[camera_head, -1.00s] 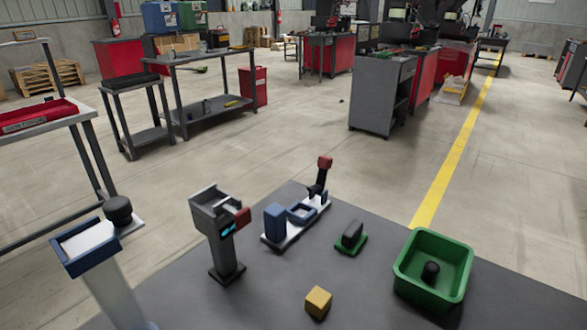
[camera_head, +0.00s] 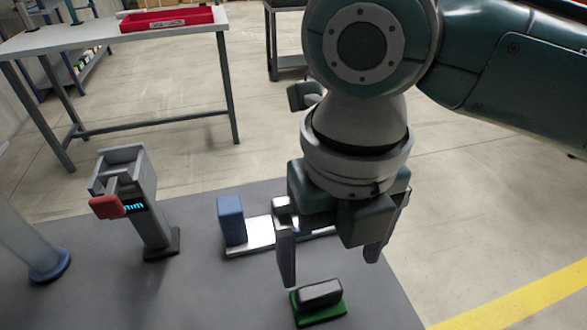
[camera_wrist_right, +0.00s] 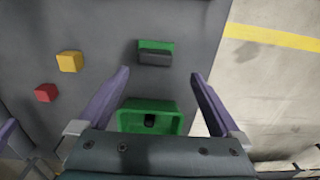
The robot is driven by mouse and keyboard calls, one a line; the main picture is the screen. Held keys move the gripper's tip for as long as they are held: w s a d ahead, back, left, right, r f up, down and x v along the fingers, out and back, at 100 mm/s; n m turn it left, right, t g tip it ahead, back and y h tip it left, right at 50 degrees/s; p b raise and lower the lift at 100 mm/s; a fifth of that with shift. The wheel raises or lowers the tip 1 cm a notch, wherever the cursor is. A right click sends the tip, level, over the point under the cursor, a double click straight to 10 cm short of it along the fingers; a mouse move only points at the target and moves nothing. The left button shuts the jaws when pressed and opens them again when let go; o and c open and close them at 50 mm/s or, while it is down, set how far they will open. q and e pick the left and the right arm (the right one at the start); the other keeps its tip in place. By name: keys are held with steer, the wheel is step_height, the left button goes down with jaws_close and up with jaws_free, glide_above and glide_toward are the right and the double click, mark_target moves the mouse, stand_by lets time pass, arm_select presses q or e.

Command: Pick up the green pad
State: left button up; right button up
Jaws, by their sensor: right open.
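The green pad (camera_head: 322,316) lies on the grey table at the bottom of the head view, with a black block-shaped grip on top. It also shows in the right wrist view (camera_wrist_right: 155,43), just beyond the fingertips and between their lines. My right gripper (camera_head: 330,268) is open and empty, pointing down above the table. Its fingers show apart in the wrist view (camera_wrist_right: 160,76), and neither appears to touch the pad. My left gripper is out of view.
In the wrist view, a green bin (camera_wrist_right: 123,121) with a dark object inside sits between the fingers, with a yellow cube (camera_wrist_right: 70,61) and a red cube (camera_wrist_right: 46,92) to the left. A blue block (camera_head: 231,220) on a white-based fixture and a grey display stand (camera_head: 150,210) stand left of the gripper.

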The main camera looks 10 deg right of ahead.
mark_target(320, 290)
steer(key=f, duration=0.3)
steer(key=shift+a+f+b, duration=0.3)
steer(key=shift+a, duration=0.05)
step_height(320, 290, down, 5)
steer(key=shift+f+b, duration=0.1)
steer(key=shift+b, duration=0.5)
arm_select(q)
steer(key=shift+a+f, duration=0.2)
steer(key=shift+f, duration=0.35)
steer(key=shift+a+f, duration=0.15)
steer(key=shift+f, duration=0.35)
arm_select(e)
steer(key=shift+c, duration=0.2)
steer(key=c, duration=1.2)
